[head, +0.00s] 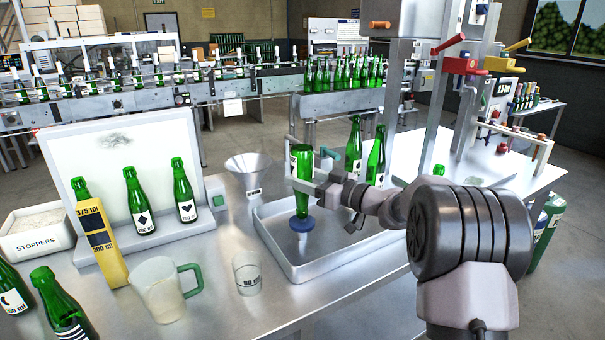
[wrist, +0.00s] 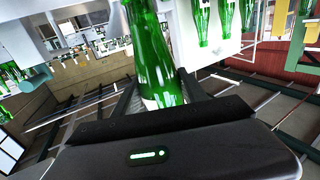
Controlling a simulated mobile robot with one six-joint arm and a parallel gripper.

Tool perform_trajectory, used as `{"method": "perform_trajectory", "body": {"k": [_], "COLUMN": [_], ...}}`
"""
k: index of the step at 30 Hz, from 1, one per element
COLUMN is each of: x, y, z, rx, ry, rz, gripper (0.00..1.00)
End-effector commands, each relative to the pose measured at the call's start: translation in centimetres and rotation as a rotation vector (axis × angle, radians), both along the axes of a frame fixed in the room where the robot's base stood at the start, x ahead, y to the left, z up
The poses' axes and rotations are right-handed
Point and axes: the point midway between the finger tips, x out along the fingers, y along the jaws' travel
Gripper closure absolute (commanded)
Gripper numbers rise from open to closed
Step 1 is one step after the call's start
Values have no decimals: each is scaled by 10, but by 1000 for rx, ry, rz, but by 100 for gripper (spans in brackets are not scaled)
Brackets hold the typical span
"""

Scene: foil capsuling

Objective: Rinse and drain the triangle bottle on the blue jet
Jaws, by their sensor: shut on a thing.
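My gripper (head: 303,168) is shut on a green bottle (head: 302,196), which is upside down, neck pointing down. Its mouth is at the blue jet (head: 302,224) in the metal tray (head: 268,235); I cannot tell whether the mouth touches the jet or sits over it. Part of a pale label shows between the fingers, but its symbol cannot be read. In the wrist view the held bottle (wrist: 150,50) stands between the dark fingers. No water is visible.
Green bottles (head: 376,155) stand upright just right of my gripper. A funnel (head: 249,172), a beaker (head: 247,273), a jug (head: 162,290) and a yellow gauge (head: 103,245) stand to the left. Bottles with diamond (head: 138,200) and heart (head: 184,190) labels stand before a white panel.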

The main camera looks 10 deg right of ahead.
Motion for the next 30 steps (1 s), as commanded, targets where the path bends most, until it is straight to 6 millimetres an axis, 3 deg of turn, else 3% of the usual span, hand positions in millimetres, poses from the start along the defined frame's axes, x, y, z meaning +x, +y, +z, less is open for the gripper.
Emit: {"method": "perform_trajectory", "body": {"k": [30], "x": [0], "y": [0], "z": [-13], "rx": [0], "ry": [0], "rz": [0], "gripper": [100]}}
